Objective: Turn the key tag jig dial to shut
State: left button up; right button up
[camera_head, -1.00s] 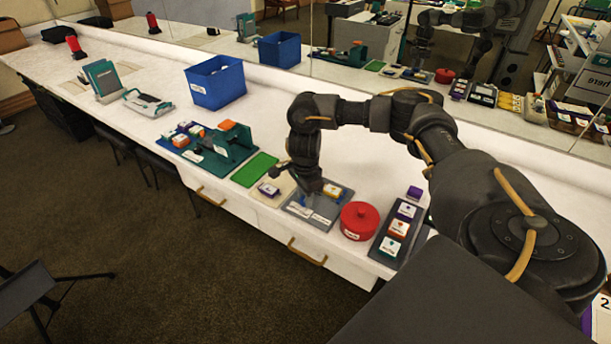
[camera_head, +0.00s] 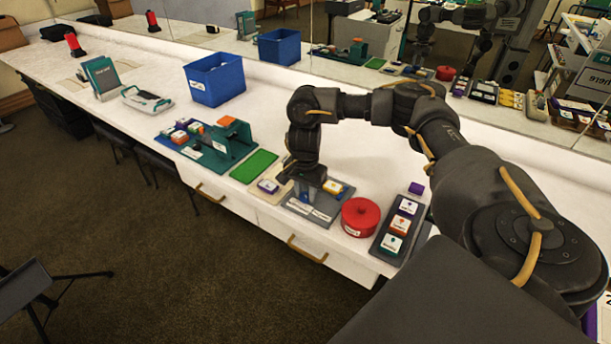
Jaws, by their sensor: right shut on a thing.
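A grey plate (camera_head: 299,207), apparently the key tag jig, lies flat on the white counter, with white labels along its front edge. My right gripper (camera_head: 309,189) points down over the middle of this plate. It is shut, apparently on the jig's dial. My gripper hides the dial, so its setting cannot be read. My left gripper is not in view.
A red round tin (camera_head: 360,217) stands close to the right of the plate, then a dark rack (camera_head: 378,246) of tags. To the left are a beige mat (camera_head: 259,190), a green mat (camera_head: 254,166) and a teal fixture (camera_head: 219,160). A blue bin (camera_head: 217,86) stands behind.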

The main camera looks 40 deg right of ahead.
aim_at(305, 194)
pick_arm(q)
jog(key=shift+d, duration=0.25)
pick_arm(e)
jog(key=shift+w, duration=0.1)
jog(key=shift+r, duration=0.1)
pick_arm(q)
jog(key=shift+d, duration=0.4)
pick_arm(e)
jog(key=o, duration=1)
jog(key=shift+c, duration=0.2)
jog(key=shift+r, duration=0.15)
notch_tip(305, 194, up, 6)
jog(key=shift+r+p, duration=0.1)
jog(key=shift+p, duration=0.55)
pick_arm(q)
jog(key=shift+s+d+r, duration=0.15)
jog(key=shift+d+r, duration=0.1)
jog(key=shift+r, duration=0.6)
pick_arm(e)
notch_tip(305, 194, up, 4)
jog(key=shift+r, duration=0.1)
